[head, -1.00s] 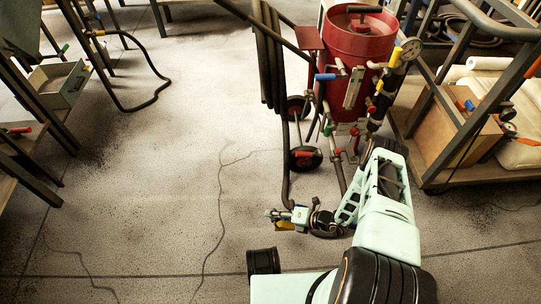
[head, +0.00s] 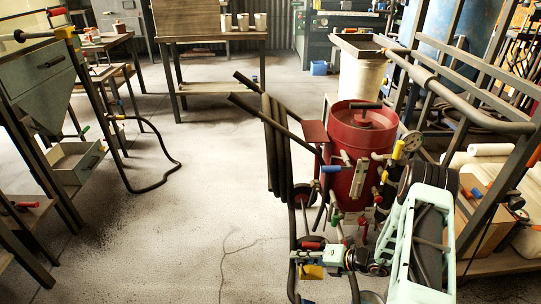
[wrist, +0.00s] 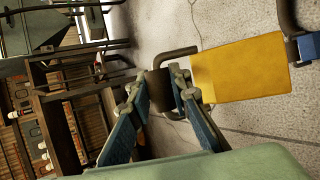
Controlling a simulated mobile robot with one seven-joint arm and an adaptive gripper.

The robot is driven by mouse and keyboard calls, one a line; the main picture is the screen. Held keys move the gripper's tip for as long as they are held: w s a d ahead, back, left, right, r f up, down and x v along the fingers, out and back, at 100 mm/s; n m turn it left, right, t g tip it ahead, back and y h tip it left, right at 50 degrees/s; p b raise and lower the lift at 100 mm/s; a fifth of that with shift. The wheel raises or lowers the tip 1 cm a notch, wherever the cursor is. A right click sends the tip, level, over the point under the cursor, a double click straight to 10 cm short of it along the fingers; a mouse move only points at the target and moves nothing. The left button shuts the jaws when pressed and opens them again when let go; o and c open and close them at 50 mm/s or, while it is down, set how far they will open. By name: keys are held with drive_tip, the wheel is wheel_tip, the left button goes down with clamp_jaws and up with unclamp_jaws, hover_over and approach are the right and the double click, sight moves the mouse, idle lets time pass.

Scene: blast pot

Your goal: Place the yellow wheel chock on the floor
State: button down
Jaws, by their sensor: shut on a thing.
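The yellow wheel chock (head: 312,271) is at my gripper (head: 308,258), just under the fingertips in the head view. In the wrist view the yellow chock (wrist: 240,68) shows as a broad flat piece to the right of the fingers. A dark, bent, handle-like part sits between the fingertips of my gripper (wrist: 165,90); how it joins the yellow piece is hidden. My gripper is shut on the chock and holds it above the concrete floor (head: 170,245), in front of the red blast pot.
The red blast pot (head: 345,180) stands close behind my gripper, with a dark wheel (head: 303,195) and upright dark hoses (head: 278,140). A steel rack stands on the right. Benches line the left. The floor between is open, apart from a hose (head: 160,180).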

drive_tip(key=d+r+m+t+h+p, duration=0.1)
drive_tip(key=r+m+t+h+p, duration=0.2)
drive_tip(key=r+p, duration=1.4)
drive_tip(key=d+r+m+t+h+p, duration=0.2)
drive_tip(key=r+p, duration=1.5)
drive_tip(key=r, duration=3.8)
drive_tip(key=shift+s+r+m+t+h, duration=0.35)
drive_tip(key=shift+m+h, duration=0.75)
drive_tip(key=shift+m, duration=0.9)
drive_tip(key=shift+d+f, duration=0.1)
drive_tip(key=shift+d, duration=0.1)
drive_tip(key=shift+a, duration=0.1)
